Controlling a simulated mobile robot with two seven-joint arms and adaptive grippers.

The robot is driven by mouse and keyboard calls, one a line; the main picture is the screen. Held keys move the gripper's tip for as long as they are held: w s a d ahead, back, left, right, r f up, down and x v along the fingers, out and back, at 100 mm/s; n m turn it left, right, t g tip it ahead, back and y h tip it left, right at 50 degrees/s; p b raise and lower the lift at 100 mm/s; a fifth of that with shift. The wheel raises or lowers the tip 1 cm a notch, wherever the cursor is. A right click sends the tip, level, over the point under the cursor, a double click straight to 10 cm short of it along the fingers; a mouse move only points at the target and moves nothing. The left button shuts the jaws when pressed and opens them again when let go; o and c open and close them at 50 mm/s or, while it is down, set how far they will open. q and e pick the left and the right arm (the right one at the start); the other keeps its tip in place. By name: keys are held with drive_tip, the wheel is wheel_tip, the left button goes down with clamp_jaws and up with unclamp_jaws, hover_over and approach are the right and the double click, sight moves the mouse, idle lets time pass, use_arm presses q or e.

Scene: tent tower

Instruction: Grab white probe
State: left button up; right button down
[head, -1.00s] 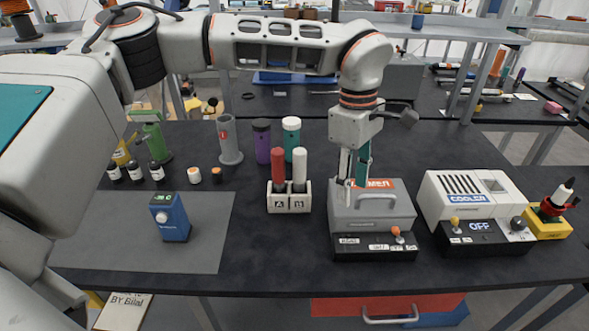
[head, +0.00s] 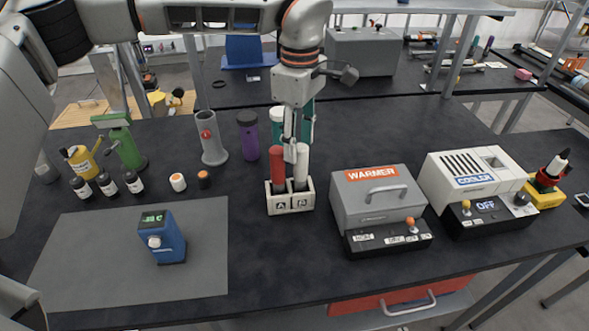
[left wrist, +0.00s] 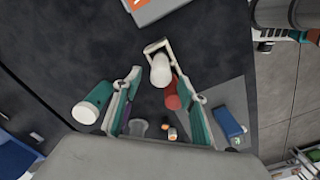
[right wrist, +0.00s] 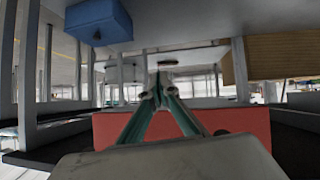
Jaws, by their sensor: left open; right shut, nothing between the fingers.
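The white probe (head: 301,168) stands upright in the B slot of a small white holder (head: 291,204). The red probe (head: 277,168) stands beside it in the A slot. My left gripper (head: 296,150) is open and points down, over the top of the white probe in the head view. In the left wrist view the white probe (left wrist: 160,72) shows ahead of and between the open fingers, with the red probe (left wrist: 172,95) near the right finger. I cannot tell whether a finger touches either probe. My right gripper (right wrist: 158,95) is shut and empty, away from the probes.
A purple bottle (head: 248,136) and a white-capped teal bottle (head: 277,120) stand behind the holder. The grey warmer (head: 377,200) and the cooler (head: 470,185) are to the right. A blue meter (head: 162,238) stands on a grey mat (head: 90,270). The table in front of the holder is clear.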

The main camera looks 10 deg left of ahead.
sight(300, 167)
use_arm(q)
drive_tip(key=f+p, duration=0.1)
drive_tip(key=f, duration=0.6)
drive_tip(key=shift+d+f, duration=0.15)
drive_tip(key=shift+d, duration=0.05)
clamp_jaws()
